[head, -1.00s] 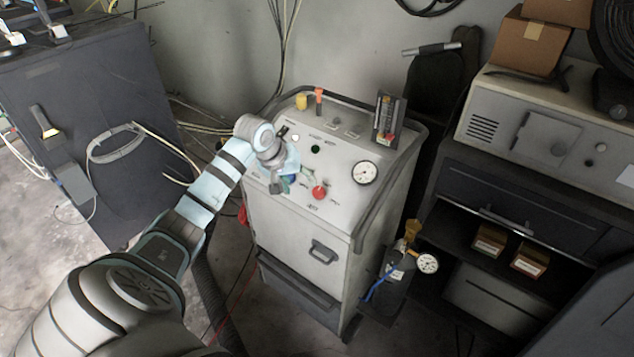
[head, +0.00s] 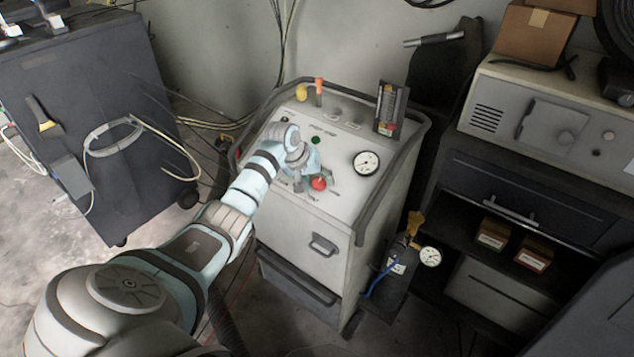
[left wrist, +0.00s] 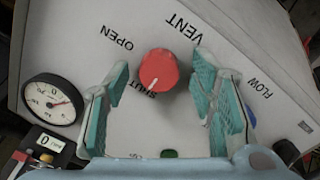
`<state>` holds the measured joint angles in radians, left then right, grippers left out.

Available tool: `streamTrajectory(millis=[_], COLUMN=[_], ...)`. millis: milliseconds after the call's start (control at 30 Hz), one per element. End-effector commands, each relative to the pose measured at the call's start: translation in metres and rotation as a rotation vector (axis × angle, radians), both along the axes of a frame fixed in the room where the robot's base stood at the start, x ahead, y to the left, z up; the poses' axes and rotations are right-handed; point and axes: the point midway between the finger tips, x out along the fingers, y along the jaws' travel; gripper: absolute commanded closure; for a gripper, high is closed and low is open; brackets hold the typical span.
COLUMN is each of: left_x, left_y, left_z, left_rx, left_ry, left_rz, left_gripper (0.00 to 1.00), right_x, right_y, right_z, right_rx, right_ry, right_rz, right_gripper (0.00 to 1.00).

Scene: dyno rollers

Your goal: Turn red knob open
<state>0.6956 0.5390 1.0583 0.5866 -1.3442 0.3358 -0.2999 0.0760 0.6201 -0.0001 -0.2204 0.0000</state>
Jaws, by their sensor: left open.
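The red knob (head: 319,184) is on the sloped top panel of the grey machine (head: 296,233). In the left wrist view the red knob (left wrist: 158,70) has a white mark pointing toward the word SHUT; OPEN and VENT are printed around it. My left gripper (head: 312,176) is at the panel just beside the knob in the head view. In the left wrist view its teal fingers (left wrist: 160,102) are open, one on each side of the knob and apart from it. My right gripper is not in view.
A round gauge (head: 366,163) is right of the knob, and a black meter (head: 390,108) stands at the panel's back. Orange (head: 319,86) and yellow (head: 301,92) parts stand at the back edge. A dark rail borders the panel.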

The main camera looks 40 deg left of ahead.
Motion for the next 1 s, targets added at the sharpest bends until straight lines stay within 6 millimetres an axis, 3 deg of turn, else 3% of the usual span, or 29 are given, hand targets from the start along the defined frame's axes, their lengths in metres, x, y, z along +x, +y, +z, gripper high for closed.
streamTrajectory(millis=[67, 300, 400, 733, 1000], left_x=[0.0, 0.0, 0.0, -0.001, 0.0], left_y=[0.0, 0.0, 0.0, 0.0, 0.0], left_z=[0.0, 0.0, 0.0, 0.001, 0.003], left_rx=[0.0, 0.0, 0.0, 0.019, 0.094], left_ry=[0.0, 0.001, 0.001, 0.002, 0.004], left_rz=[0.0, 0.0, 0.0, -0.036, -0.174], left_gripper=[0.49, 0.86, 0.97, 0.97, 0.97], right_x=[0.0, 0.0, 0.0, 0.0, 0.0], right_y=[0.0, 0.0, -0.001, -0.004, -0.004], right_z=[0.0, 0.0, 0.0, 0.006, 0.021], right_rx=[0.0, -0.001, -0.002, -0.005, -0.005], right_ry=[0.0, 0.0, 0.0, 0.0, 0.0], right_rz=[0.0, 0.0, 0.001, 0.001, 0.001], right_gripper=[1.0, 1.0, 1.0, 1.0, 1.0])
